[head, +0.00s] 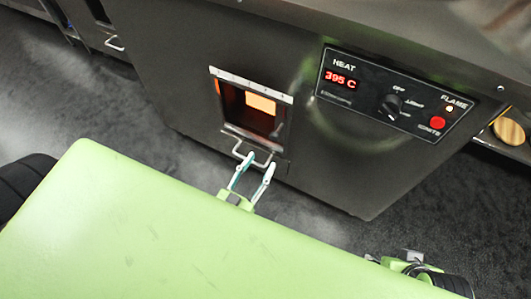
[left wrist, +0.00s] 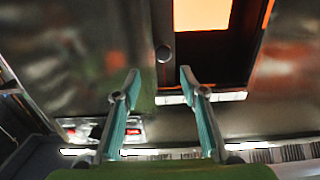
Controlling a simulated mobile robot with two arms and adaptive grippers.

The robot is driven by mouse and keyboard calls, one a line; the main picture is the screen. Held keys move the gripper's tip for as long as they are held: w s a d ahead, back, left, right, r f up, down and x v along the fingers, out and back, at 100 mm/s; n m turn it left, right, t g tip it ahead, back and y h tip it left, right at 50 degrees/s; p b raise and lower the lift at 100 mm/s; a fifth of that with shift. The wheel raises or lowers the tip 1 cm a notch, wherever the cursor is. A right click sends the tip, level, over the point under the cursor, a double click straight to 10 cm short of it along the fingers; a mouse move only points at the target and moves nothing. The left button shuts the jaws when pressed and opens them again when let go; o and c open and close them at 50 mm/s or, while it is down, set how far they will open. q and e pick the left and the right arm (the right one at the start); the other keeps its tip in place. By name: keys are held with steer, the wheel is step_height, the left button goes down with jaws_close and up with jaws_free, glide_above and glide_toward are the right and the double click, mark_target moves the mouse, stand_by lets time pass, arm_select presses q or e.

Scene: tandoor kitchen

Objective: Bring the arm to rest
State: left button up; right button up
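My left gripper (head: 261,161) is open, its two teal-lined fingers spread apart. In the head view its tips are by the U-shaped handle (head: 240,152) below a glowing opening (head: 247,122) in the dark metal oven (head: 180,75). I cannot tell whether they touch it. In the left wrist view the open fingers (left wrist: 160,74) have nothing clearly held between them, and the orange-lit opening (left wrist: 202,14) is beyond them. A green and black part of my right arm shows at the lower right of the head view; its fingers cannot be made out.
The oven's control panel (head: 392,92) reads HEAT 395 C, with a knob (head: 392,104), a lit flame lamp and a red ignite button (head: 438,122). A round wooden item (head: 508,131) is at the right edge. Dark floor (head: 330,215) lies clear before the oven.

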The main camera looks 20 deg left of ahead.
arm_select(q)
steer(key=shift+s, duration=0.35)
stand_by(0.3)
